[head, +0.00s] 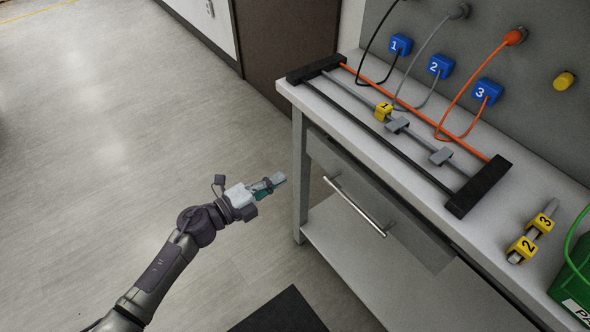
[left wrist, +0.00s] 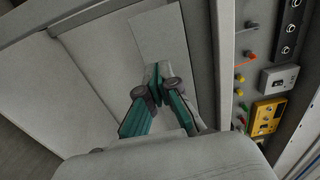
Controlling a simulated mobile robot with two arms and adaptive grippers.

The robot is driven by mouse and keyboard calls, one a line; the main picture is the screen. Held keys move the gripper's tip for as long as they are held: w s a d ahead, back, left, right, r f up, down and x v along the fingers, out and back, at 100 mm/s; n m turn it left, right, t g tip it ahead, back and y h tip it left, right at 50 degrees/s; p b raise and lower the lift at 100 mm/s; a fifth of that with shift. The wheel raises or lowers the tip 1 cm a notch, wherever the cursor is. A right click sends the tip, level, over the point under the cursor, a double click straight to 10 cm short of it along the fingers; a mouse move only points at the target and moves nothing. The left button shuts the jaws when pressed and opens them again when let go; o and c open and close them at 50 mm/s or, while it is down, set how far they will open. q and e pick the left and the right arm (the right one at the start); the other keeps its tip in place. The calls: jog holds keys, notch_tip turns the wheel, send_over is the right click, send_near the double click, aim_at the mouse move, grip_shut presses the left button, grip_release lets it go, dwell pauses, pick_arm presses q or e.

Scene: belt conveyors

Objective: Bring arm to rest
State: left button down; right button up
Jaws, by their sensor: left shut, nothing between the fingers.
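My left arm comes in from the lower left in the head view. Its gripper (head: 275,183) is in the air over the floor, left of the workbench and apart from it. In the left wrist view the two fingers of the gripper (left wrist: 158,84) meet at their tips with nothing between them. My right gripper is not in view.
The workbench (head: 305,112) has a drawer handle (head: 355,207) at its front. On top are a black-ended rack (head: 478,187), yellow numbered blocks (head: 522,248) and a green box (head: 575,290). Cables run to blue numbered plugs (head: 441,66). Floor at left is clear.

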pick_arm(q)
jog(key=s+a+f+n+y+p, duration=0.1)
jog(key=s+a+f+n+y, duration=0.3)
jog(key=f, duration=0.4)
jog(key=s+a+f+n+y+p, duration=0.1)
jog(key=s+a+f+n+y, duration=0.15)
jog(key=a+f+n, duration=0.45)
jog(key=s+a+f+n+y+p, duration=0.25)
jog(key=a+f+n+y, duration=0.2)
jog(key=f, duration=0.55)
jog(key=s+a+f+n+g+y+p, duration=0.1)
jog(key=s+a+f+n+g+y, duration=0.2)
jog(key=s+f, duration=0.6)
jog(key=s+a+f+n+g, duration=0.2)
jog(key=s+f+n, duration=0.25)
jog(key=s, duration=0.85)
jog(key=s+f+n+g, duration=0.3)
jog(key=s+g, duration=0.1)
jog(key=s, duration=1.1)
jog(key=shift+s+d+g+y+p, duration=0.3)
jog(key=shift+s+p, duration=0.05)
jog(key=shift+p, duration=0.05)
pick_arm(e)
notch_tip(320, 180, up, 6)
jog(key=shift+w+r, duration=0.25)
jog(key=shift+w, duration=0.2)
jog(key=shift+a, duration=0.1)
